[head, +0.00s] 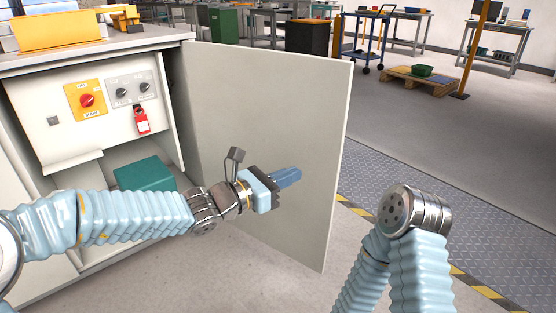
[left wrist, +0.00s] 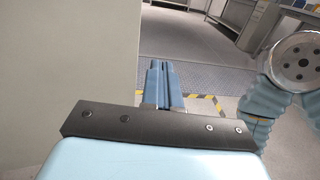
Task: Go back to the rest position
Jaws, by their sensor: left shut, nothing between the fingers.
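My left gripper (head: 287,178) reaches in from the left in the head view, in front of the open cabinet door. It is shut and holds nothing. In the left wrist view its blue fingers (left wrist: 163,84) lie together, with the door's pale surface (left wrist: 60,70) to their left. I cannot tell whether the fingers touch the door. My right arm (head: 415,220) is bent at the lower right of the head view; its gripper is out of view.
The cabinet door (head: 270,110) stands wide open. Inside are a red rotary switch on a yellow plate (head: 86,101), a red padlock tag (head: 141,121) and a green box (head: 145,173). Open floor (head: 430,150) lies to the right, with a pallet (head: 419,80) farther back.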

